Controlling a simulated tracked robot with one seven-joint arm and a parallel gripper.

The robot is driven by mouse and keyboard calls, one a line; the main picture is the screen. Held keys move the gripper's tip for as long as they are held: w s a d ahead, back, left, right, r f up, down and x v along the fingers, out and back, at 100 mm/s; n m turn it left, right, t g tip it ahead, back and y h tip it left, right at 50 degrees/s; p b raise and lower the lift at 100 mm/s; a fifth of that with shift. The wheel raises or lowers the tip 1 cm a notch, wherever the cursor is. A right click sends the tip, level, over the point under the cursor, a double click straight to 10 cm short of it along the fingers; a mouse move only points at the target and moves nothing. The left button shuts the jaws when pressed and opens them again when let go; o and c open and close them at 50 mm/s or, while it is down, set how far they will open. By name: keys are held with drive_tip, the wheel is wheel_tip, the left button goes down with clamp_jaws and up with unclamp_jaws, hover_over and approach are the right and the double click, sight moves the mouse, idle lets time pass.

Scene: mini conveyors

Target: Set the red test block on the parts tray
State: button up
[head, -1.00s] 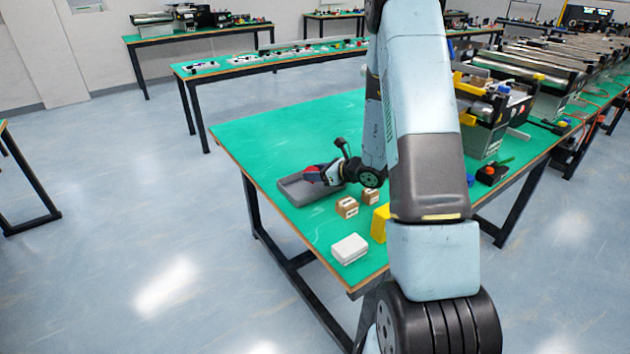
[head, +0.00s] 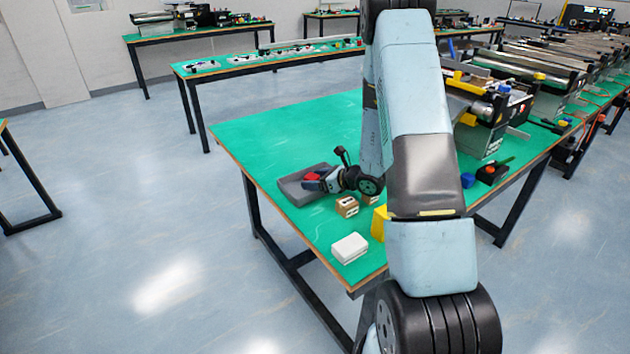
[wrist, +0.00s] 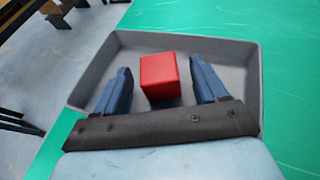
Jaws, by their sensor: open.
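The red test block (wrist: 160,75) rests on the floor of the grey parts tray (wrist: 88,88) in the wrist view. My gripper (wrist: 163,82) is open, with a blue finger on each side of the block and a visible gap to each. In the head view the red block (head: 311,182) shows in the tray (head: 291,193) near the table's left edge. There my gripper (head: 320,178) reaches over the tray from the right, and it hides part of the tray and block.
Two small cardboard boxes (head: 347,207), a white box (head: 350,248) and a yellow object (head: 379,222) stand on the green table in front of the tray. A conveyor machine (head: 490,110) is at the right. The green table top (head: 290,130) is clear behind the tray.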

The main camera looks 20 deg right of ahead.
drive_tip(key=shift+r, duration=0.1)
drive_tip(key=v, duration=1.1)
drive_tip(key=shift+s+d+r, duration=0.2)
drive_tip(key=shift+r, duration=0.05)
drive_tip(key=s+a+r+n+g+y, duration=0.1)
drive_tip(key=s+a+r+n+g, duration=0.3)
drive_tip(key=s+a+r+n, duration=0.3)
drive_tip(key=s+a+r+n+g, duration=0.45)
drive_tip(key=r+n, duration=0.25)
drive_tip(key=r, duration=0.2)
drive_tip(key=s+d+r+n+t+h, duration=0.3)
drive_tip(key=s+r+n+h, duration=0.6)
drive_tip(key=s+r+n, duration=0.4)
drive_tip(key=s+n, duration=0.1)
drive_tip(key=s, duration=0.2)
drive_tip(key=shift+t+h, duration=0.35)
drive_tip(key=shift+h, duration=0.05)
drive_tip(key=shift+d, duration=0.1)
